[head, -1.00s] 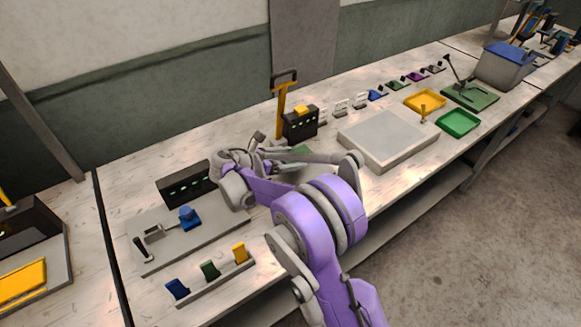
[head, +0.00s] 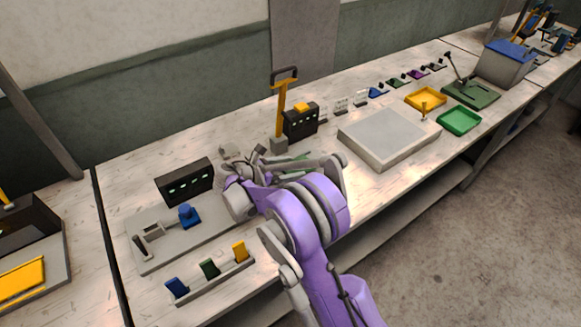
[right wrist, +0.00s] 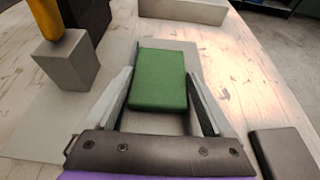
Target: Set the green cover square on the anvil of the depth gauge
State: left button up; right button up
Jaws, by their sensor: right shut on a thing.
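A green cover (right wrist: 158,80), a flat block, lies between the fingers of my right gripper (right wrist: 161,86), which is shut on it. In the right wrist view it is over or on a pale grey plate (right wrist: 115,60); I cannot tell whether they touch. The yellow post (head: 281,105) also shows in the head view, behind my right arm. The anvil cannot be made out. In the head view my arm mostly hides the right gripper. My left gripper is not in view.
A dark box (head: 300,122) stands beside the yellow post, with a large grey slab (head: 390,138) to its right. At the left are a grey fixture plate (head: 160,257) and a rack (head: 212,278) of coloured pieces. A dark block (right wrist: 285,153) lies near my gripper.

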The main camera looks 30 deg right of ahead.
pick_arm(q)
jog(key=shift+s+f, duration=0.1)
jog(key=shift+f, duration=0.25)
pick_arm(e)
jog(key=shift+f, duration=0.25)
